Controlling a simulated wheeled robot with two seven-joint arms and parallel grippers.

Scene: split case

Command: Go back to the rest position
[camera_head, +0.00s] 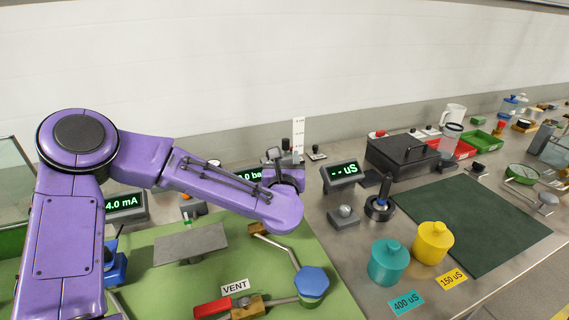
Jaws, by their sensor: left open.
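My purple left arm comes in from the left and reaches across the bench. My left gripper (290,157) is at its far end, near the back of the bench in front of the white upright scale. It looks small and partly hidden by my own wrist, and it is open. I see nothing held in it. My right gripper is not in view.
Beneath my arm is a green panel (318,285) with a red-handled VENT valve (222,304) and a blue knob (312,281). To the right are teal (388,264) and yellow (432,244) lidded pots, a black case (402,156) and a clear dark green mat (470,222).

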